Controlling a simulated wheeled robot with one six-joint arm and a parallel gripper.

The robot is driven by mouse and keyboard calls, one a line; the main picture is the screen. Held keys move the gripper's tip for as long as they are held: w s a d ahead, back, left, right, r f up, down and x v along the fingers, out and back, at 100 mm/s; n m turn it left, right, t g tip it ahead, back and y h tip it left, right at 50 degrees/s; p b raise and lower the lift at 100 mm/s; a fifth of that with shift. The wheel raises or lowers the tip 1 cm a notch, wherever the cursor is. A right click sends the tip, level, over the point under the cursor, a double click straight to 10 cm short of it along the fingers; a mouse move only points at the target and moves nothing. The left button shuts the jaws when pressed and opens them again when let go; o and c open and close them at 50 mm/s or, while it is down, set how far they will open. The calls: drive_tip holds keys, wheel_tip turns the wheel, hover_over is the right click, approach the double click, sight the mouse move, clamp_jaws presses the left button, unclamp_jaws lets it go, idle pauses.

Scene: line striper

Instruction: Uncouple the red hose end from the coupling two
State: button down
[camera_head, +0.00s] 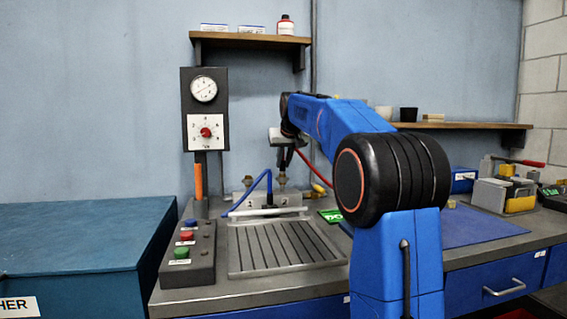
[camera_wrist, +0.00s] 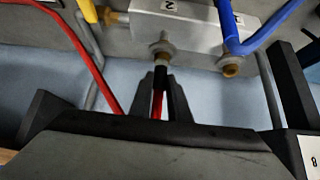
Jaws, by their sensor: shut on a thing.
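In the wrist view, my gripper (camera_wrist: 161,80) is shut on the dark red hose end (camera_wrist: 160,76), with a strip of red showing between the fingers. The hose end is in line with the brass tip of coupling two (camera_wrist: 161,50), on the grey block marked 2. They look touching or nearly so; I cannot tell whether they are joined. The red hose (camera_head: 314,169) curves away to the right.
A blue hose (camera_head: 262,178) arches to the manifold block (camera_head: 288,200) beside coupling two; it also shows close by in the wrist view (camera_wrist: 270,28). A yellow part (camera_wrist: 88,10) is on the other side. A grooved tray (camera_head: 280,248) and button box (camera_head: 187,255) are in front.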

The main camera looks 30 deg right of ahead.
drive_tip(key=shift+r, duration=0.7)
drive_tip(key=shift+r, duration=1.8)
